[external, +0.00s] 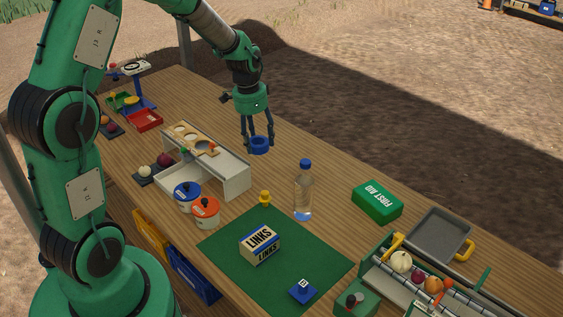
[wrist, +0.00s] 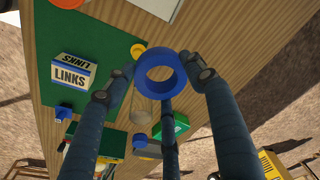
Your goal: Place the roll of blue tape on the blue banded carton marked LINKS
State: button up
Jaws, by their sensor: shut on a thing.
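The roll of blue tape (external: 259,145) is held between the fingers of my gripper (external: 258,138), above the table to the right of the wooden stand. In the wrist view the blue ring (wrist: 147,72) sits between the fingertips, its hole facing the camera. The LINKS carton (external: 260,244), pale with a blue band, lies on the green mat (external: 221,244) nearer the front. It also shows in the wrist view (wrist: 72,74) at the left. Nothing rests on its top. My gripper is well apart from the carton.
A clear bottle with a blue cap (external: 304,190) stands beside the mat. A small yellow piece (external: 264,198) and a blue block (external: 302,290) are near the carton. Blue-lidded (external: 187,196) and orange-lidded (external: 206,211) pots stand left. A green first aid box (external: 377,201) lies right.

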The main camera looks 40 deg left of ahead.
jog(key=s+d, duration=1.1)
jog(key=s, duration=0.4)
jog(key=s+d+f, duration=0.2)
jog(key=s+d, duration=0.1)
jog(key=s, duration=0.6)
jog(key=s+d+f, duration=0.1)
jog(key=s+d, duration=0.3)
jog(key=s, duration=0.5)
jog(key=f, duration=0.5)
jog(key=shift+s+a+f+p, duration=0.15)
jog(key=shift+s+f+p, duration=0.1)
jog(key=shift+p, duration=0.1)
jog(key=b, duration=0.2)
send_over(260, 238)
jog(key=shift+s+a+f, duration=0.1)
jog(key=shift+s+f, duration=0.05)
jog(key=shift+f, duration=0.55)
jog(key=shift+f+b, duration=0.35)
jog(key=shift+f, duration=1.4)
